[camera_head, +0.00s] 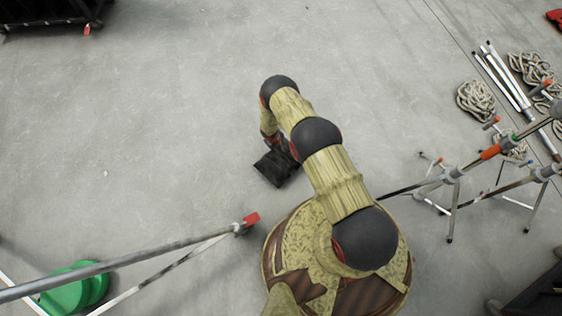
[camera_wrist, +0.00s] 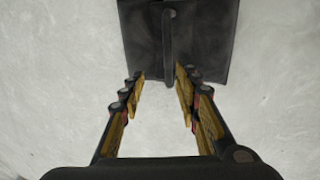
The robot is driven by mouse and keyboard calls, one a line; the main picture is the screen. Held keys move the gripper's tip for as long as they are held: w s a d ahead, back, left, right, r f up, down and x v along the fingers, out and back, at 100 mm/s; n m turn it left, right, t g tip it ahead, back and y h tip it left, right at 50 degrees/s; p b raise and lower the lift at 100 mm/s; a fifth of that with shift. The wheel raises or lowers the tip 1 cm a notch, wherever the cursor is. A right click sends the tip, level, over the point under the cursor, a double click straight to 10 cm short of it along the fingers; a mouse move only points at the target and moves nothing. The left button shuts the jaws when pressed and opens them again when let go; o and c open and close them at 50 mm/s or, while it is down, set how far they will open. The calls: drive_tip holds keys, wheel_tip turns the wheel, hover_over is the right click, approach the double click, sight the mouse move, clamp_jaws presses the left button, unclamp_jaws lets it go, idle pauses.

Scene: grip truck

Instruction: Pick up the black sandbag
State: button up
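The black sandbag (camera_head: 276,168) lies flat on the grey concrete floor in the head view, partly covered by my arm. In the wrist view the black sandbag (camera_wrist: 215,38) is at the top, with a dark strap handle (camera_wrist: 170,45) running along its middle. My gripper (camera_wrist: 162,74) is open and empty. Its two fingers point toward the bag, with the strap's near end between the fingertips, closer to the right one. The fingertips overlap the bag's near edge in the picture; I cannot tell if they touch it. In the head view my gripper is mostly hidden by my arm.
Metal stand legs with a red-tipped end (camera_head: 250,219) and a green round object (camera_head: 75,288) are at lower left. Silver stands (camera_head: 450,180), coiled ropes (camera_head: 475,100) and poles (camera_head: 503,77) are at right. A black crate (camera_head: 50,12) is at top left. The floor left of the bag is clear.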

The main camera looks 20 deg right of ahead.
sight(281, 154)
drive_tip(key=f, duration=0.1)
drive_tip(key=s+f, duration=0.1)
drive_tip(key=f, duration=0.1)
drive_tip(key=f+b, duration=0.1)
drive_tip(key=shift+s+f, duration=0.25)
drive_tip(key=shift+s, duration=0.1)
drive_tip(key=b+x, duration=0.4)
drive_tip(key=x, duration=0.1)
drive_tip(key=shift+w+d+f+b, duration=0.1)
drive_tip(key=shift+w+f+b, duration=0.15)
drive_tip(key=shift+f+b, duration=0.1)
drive_tip(key=shift+c, duration=1.4)
clamp_jaws()
drive_tip(key=shift+w+r, duration=0.2)
drive_tip(key=shift+w, duration=0.05)
